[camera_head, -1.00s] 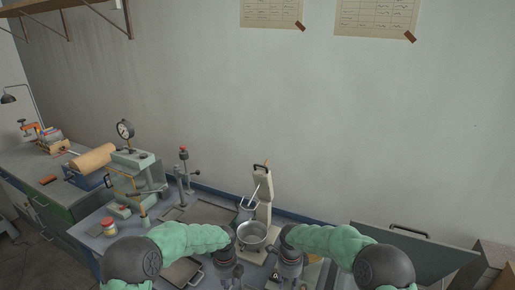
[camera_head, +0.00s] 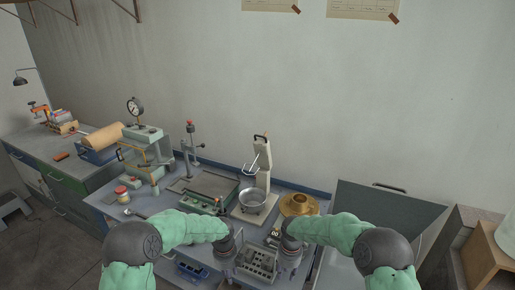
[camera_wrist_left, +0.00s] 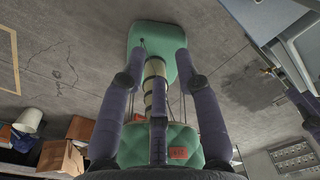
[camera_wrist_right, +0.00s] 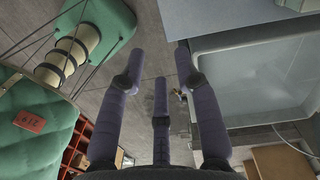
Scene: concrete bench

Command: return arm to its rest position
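My left gripper (camera_head: 226,262) is low in the head view, at the near side of the bench, pointing down and away from the camera. In the left wrist view its purple fingers (camera_wrist_left: 158,72) are spread apart with nothing between them; my own green base shows behind. My right gripper (camera_head: 289,262) is beside it, a short gap to the right. In the right wrist view its fingers (camera_wrist_right: 158,65) are also spread and empty, over the floor near a pale tray-like surface. Both forearms bend inward, and the fingertips are hard to see in the head view.
A dark panel (camera_head: 385,225) stands at right, near a wooden box (camera_head: 490,250).

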